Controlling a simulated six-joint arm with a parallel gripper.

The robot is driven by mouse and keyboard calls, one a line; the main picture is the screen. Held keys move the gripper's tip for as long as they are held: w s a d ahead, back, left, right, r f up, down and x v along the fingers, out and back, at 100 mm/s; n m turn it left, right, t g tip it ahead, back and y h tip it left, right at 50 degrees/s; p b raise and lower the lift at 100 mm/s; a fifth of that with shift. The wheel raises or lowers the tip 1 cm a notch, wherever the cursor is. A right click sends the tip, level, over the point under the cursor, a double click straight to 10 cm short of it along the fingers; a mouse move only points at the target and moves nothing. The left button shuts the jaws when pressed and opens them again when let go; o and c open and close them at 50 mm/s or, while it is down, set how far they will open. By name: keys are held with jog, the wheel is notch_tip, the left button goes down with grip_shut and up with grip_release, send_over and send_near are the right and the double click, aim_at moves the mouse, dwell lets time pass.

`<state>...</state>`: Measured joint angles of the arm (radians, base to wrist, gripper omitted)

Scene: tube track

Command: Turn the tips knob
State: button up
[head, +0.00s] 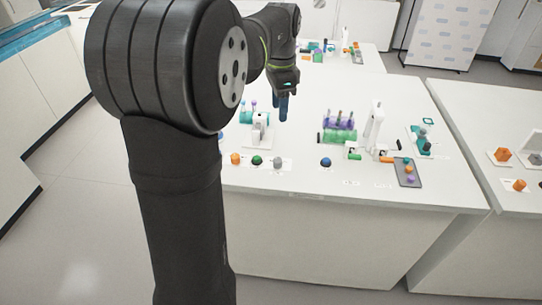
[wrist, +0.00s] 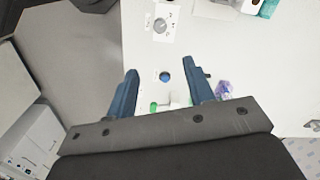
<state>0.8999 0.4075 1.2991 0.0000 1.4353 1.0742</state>
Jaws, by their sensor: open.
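My gripper (head: 283,105) points down above the table, behind this row. In the wrist view its blue fingers (wrist: 160,68) are spread and empty. The blue knob (wrist: 165,76) shows between them, well below and apart. A grey dial on a white plate (wrist: 160,25) lies farther up that view.
A purple and green tube rack (head: 338,128) and a white upright device (head: 374,125) stand right of my gripper. A small white stand (head: 261,127) is below left. The table's front strip (head: 330,200) is clear.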

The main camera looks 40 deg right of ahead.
aim_at(278, 159)
notch_tip(278, 159, down, 19)
jog(key=n, duration=1.6)
jog(key=shift+w+r+n, duration=0.1)
jog(key=shift+r+n, duration=0.05)
jog(key=shift+n, duration=0.15)
jog(key=c, duration=1)
